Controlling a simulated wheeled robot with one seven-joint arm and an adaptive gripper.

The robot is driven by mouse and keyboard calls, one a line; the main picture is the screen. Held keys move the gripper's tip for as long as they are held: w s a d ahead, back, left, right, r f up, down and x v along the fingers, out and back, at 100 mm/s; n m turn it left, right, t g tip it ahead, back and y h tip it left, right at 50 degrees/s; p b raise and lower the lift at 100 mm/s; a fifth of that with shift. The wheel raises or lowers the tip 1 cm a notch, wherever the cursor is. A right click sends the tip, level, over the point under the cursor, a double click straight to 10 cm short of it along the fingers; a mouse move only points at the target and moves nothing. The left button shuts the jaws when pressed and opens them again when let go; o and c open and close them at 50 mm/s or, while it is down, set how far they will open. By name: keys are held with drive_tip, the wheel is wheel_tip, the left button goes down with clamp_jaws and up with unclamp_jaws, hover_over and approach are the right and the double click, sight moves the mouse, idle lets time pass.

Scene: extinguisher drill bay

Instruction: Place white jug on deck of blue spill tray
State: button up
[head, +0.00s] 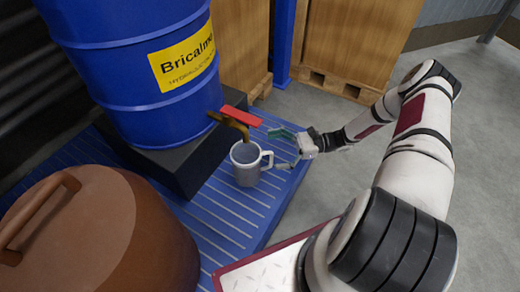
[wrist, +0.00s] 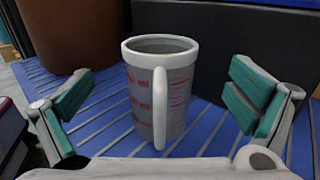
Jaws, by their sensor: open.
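The white jug (head: 246,164) stands upright on the ribbed deck of the blue spill tray (head: 228,214), below the brass tap of the drum. In the wrist view the jug (wrist: 160,95) has red measuring marks, and its handle faces my gripper. My gripper (head: 285,149) is open at the jug's handle side. In the wrist view its green-padded fingers (wrist: 160,105) are spread wide, one on each side of the jug and apart from it. The tray deck (wrist: 100,112) shows under and around the jug. I cannot see inside the jug to its bottom.
A blue drum (head: 140,75) with a yellow label stands on a black block (head: 190,160). A brass tap with a red lever (head: 241,117) hangs close over the jug. A brown lidded pot (head: 110,235) is at the left front. Wooden crates (head: 360,40) stand behind; grey floor is clear at right.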

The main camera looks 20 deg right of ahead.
drive_tip(key=v, duration=0.5)
drive_tip(key=s+a+r+n+g+h, duration=0.3)
drive_tip(key=r+n+h, duration=0.1)
drive_tip(key=r, duration=0.7)
drive_tip(key=s+a+r+n+g+h, duration=0.25)
drive_tip(key=r+n, duration=0.25)
drive_tip(key=r, duration=0.5)
drive_tip(key=s+a+r+n+g+h, duration=0.2)
drive_tip(key=a+r+n+g+h, duration=0.15)
drive_tip(key=r, duration=0.75)
drive_tip(key=s+a+r+n+t+h, duration=0.25)
drive_tip(key=s+r+n+h, duration=0.35)
drive_tip(key=s, duration=0.5)
drive_tip(key=s+r+n+t+h, duration=0.1)
drive_tip(key=s+t, duration=0.1)
drive_tip(key=s, duration=0.9)
drive_tip(key=shift+r+h+p, duration=0.2)
drive_tip(key=shift+h+p, duration=0.1)
drive_tip(key=shift+d+n+t, duration=0.1)
drive_tip(key=shift+n+t, duration=0.15)
